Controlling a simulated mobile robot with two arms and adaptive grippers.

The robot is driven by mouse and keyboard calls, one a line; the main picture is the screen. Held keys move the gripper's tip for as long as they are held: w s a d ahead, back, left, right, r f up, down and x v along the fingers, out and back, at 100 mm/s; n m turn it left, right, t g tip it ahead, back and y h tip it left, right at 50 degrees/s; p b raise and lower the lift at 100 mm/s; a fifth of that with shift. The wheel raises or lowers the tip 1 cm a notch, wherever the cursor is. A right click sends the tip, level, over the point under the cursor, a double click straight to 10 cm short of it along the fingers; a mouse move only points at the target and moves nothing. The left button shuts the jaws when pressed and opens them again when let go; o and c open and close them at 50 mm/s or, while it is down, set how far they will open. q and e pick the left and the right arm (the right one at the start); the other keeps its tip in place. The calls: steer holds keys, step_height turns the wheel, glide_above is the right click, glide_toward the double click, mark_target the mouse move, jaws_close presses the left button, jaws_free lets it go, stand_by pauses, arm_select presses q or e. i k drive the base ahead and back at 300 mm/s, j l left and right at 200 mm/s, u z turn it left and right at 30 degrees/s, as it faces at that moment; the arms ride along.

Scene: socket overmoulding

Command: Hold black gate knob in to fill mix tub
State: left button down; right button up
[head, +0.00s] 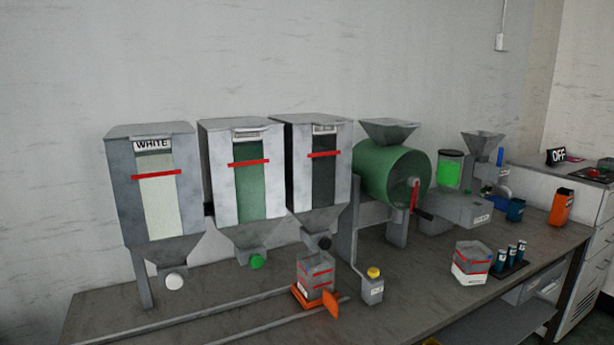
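The black gate knob (324,243) sits at the bottom outlet of the rightmost of three hoppers, the dark-windowed hopper (321,175). A grey tub with red lines (315,268), which looks like the mix tub, stands upright on an orange carriage (300,298) just below that knob. An orange handle or flap (331,306) sticks out at its front right. I cannot tell how full the tub is. Neither of my grippers shows in the head view, and nothing is seen touching the knob.
The white hopper (120,190) has a white knob (174,281); the green hopper (222,180) has a green knob (257,262). Rails (190,322) run along the bench. A yellow-topped post (373,288), green drum (385,170) and hexagonal container (470,262) stand right.

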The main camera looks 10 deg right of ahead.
mark_target(325, 244)
steer(key=i+l+u, duration=0.4)
steer(key=i+l, duration=0.2)
steer(key=l, duration=0.15)
steer(key=i+l+u, duration=0.2)
steer(key=l, duration=0.2)
steer(key=i, duration=0.05)
